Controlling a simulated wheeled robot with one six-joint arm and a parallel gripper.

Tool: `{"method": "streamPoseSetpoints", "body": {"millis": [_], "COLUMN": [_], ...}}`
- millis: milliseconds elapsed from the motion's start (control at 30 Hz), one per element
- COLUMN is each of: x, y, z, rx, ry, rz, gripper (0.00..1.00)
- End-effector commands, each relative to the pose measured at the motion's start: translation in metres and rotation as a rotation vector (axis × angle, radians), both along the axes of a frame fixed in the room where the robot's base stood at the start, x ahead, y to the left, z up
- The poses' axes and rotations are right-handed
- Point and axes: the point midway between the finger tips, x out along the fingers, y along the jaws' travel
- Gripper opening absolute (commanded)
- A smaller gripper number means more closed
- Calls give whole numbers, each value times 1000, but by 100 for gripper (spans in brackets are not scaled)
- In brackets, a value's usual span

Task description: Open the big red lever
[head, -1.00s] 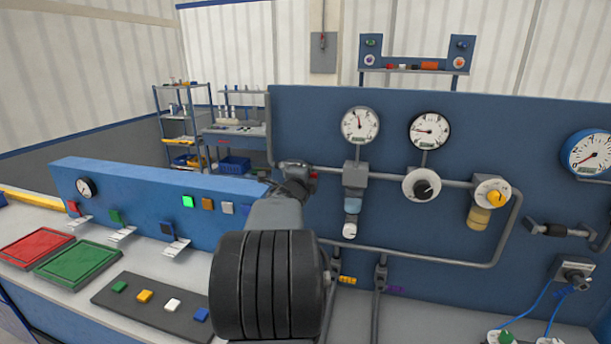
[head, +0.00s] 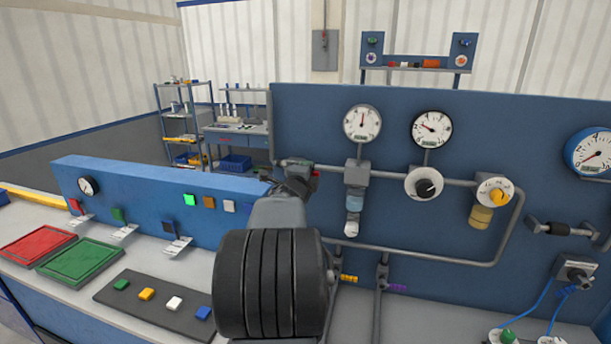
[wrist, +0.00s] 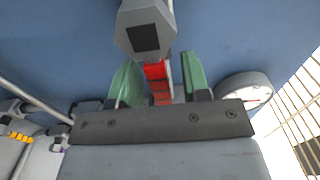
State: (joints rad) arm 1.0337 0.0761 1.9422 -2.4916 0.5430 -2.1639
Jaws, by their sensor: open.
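The red lever (wrist: 156,72) shows in the wrist view below a grey, many-sided valve body (wrist: 145,30) with a dark square on its face. My gripper (wrist: 158,72) is open, with one green finger to each side of the lever. The lever stands between the fingers, and a gap shows to the right finger; contact with the left finger cannot be told. In the head view my gripper (head: 304,180) is at the left end of the upper pipe, and my arm hides most of the lever.
A blue panel (head: 450,290) stands behind, carrying grey pipes, white gauges (head: 362,123) and a yellow knob (head: 494,196). A round gauge (wrist: 245,90) lies right of my fingers in the wrist view. A lower blue panel (head: 120,185) and red and green trays are at left.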

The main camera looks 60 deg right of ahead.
Motion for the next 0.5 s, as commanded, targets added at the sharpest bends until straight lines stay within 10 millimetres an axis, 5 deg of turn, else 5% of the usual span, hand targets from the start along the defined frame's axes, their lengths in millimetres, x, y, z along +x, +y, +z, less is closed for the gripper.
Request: {"method": "streamPoseSetpoints", "body": {"millis": [167,500], "x": [-2,-17], "y": [14,81], "z": [0,0], "rx": [-2,-2], "ry": [-1,-3], "rz": [2,3], "gripper": [43,43]}}
